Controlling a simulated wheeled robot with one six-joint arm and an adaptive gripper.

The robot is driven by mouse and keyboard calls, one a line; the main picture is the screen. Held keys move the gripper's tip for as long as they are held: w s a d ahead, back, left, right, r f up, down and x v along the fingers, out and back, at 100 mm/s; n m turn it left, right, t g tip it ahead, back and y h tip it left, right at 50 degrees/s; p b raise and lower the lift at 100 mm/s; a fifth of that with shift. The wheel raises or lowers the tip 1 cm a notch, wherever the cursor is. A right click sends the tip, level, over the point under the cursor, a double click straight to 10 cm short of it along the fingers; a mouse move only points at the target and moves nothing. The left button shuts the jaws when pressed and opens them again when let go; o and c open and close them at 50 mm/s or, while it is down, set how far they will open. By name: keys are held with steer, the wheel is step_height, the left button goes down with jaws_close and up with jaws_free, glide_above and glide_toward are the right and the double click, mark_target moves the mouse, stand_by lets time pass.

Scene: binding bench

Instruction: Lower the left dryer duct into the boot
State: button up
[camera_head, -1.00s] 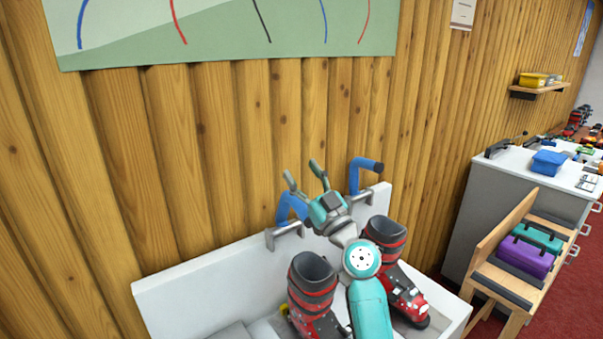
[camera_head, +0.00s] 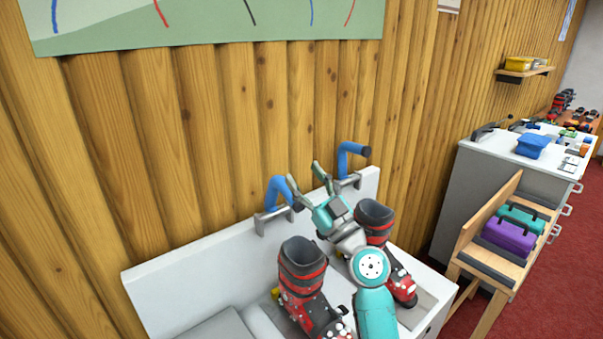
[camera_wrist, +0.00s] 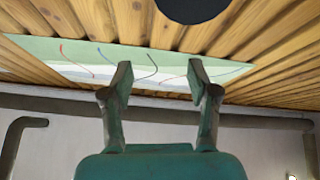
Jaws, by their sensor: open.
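The left dryer duct (camera_head: 279,190) is a blue bent tube on a grey bracket at the back of the white dryer bench. It is raised above the left boot (camera_head: 303,265), which is black and red, upright and open at the top. My gripper (camera_head: 304,172) is open and empty, just right of the left duct and close to it in the head view. Whether they touch is unclear. The gripper's two fingers (camera_wrist: 160,80) are spread apart in the wrist view, with nothing seen between them. The lower part of the duct's far end is partly hidden by a finger.
A second blue duct (camera_head: 346,158) stands raised to the right, above a right boot (camera_head: 375,222) partly hidden by my arm. A plank wall (camera_head: 200,150) rises close behind the bench. A wooden rack (camera_head: 490,262) with purple and teal cases is at the right. A dark disc (camera_wrist: 193,8) shows in the wrist view.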

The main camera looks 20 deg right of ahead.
steer(key=shift+r+v, duration=0.2)
steer(key=shift+v, duration=2.7)
